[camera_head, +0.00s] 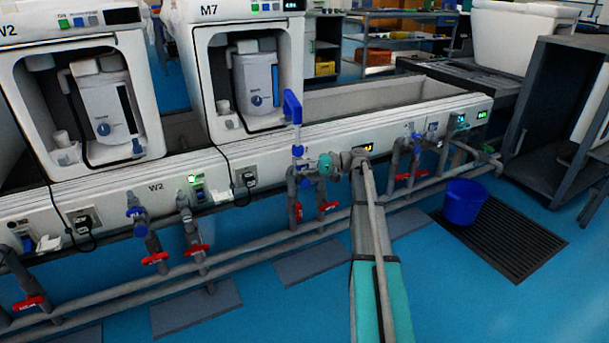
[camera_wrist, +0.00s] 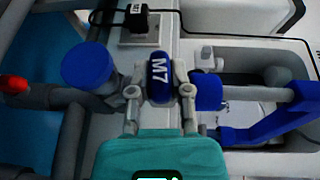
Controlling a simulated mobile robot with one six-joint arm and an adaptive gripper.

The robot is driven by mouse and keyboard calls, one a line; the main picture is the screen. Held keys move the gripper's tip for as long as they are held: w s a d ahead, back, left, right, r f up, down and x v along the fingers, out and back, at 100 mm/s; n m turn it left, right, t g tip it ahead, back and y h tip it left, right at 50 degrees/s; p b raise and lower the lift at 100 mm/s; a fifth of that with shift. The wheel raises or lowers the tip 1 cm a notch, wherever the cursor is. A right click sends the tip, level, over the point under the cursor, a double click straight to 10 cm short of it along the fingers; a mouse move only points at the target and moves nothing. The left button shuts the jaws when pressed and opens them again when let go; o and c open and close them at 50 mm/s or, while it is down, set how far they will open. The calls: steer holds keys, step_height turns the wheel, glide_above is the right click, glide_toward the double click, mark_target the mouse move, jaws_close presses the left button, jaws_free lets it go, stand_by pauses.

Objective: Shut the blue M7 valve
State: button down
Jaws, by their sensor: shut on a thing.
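The blue M7 valve handle (camera_wrist: 159,80) shows in the wrist view, its white M7 label facing the camera. My gripper (camera_wrist: 161,72) has one grey finger on each side of the handle and is shut on it. The teal palm sits just below it in that view. In the head view my gripper (camera_head: 312,166) is at the pipe below the M7 unit (camera_head: 250,75), reaching in from the right. The handle itself is hard to make out there.
A tall blue spout (camera_head: 292,107) rises just above my gripper. Red-handled valves (camera_head: 328,207) sit on the pipes below. A blue bucket (camera_head: 464,201) stands on a dark floor grate (camera_head: 520,245) at the right. The blue floor in front is mostly clear.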

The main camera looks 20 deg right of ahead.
steer(key=shift+y+b, duration=0.5)
steer(key=c, duration=0.6)
jaws_free()
steer(key=shift+o, duration=0.2)
steer(key=v, duration=1.2)
steer(key=shift+a, duration=0.15)
